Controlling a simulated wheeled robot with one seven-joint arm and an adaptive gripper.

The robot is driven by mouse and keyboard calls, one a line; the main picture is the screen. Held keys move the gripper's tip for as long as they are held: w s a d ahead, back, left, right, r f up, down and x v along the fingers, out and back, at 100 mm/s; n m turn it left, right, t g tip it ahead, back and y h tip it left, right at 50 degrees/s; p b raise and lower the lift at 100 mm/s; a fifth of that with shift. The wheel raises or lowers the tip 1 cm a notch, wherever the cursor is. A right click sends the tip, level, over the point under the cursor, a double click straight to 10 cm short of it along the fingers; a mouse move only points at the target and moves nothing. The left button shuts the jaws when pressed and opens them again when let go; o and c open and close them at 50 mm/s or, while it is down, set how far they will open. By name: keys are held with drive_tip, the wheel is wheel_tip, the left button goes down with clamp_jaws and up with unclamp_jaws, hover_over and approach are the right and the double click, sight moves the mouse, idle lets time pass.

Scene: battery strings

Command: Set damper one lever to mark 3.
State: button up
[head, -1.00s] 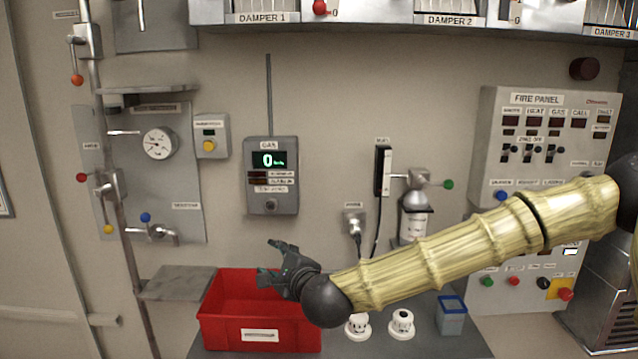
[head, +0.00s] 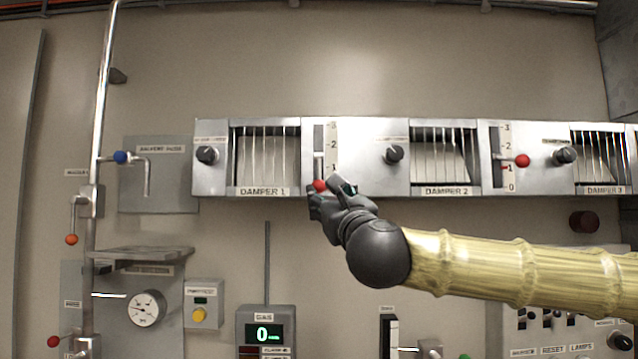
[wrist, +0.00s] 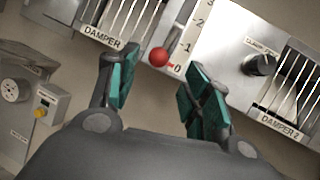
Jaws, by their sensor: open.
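The damper one lever has a red ball knob (head: 320,185) at the low end of its slot, near mark 0. Its scale (head: 333,150) shows marks up to 3 at the top. The "DAMPER 1" louvre (head: 265,158) is to the left of the lever. My gripper (head: 328,192) is at the knob in the head view and partly overlaps it. In the wrist view my gripper (wrist: 160,88) is open, and the red knob (wrist: 159,57) shows between and beyond the fingertips. It looks free of both fingers; contact cannot be told.
Damper 2's red knob (head: 522,160) and its louvre (head: 440,158) are to the right. A dark round knob (head: 394,154) sits between the two dampers. The gas meter (head: 265,332) is below. The wall just under the damper panel is mostly clear.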

sight(321, 188)
drive_tip(key=p+x, duration=0.3)
drive_tip(key=x, duration=0.5)
drive_tip(key=shift+w+a, duration=0.1)
drive_tip(key=shift+w, duration=0.15)
clamp_jaws()
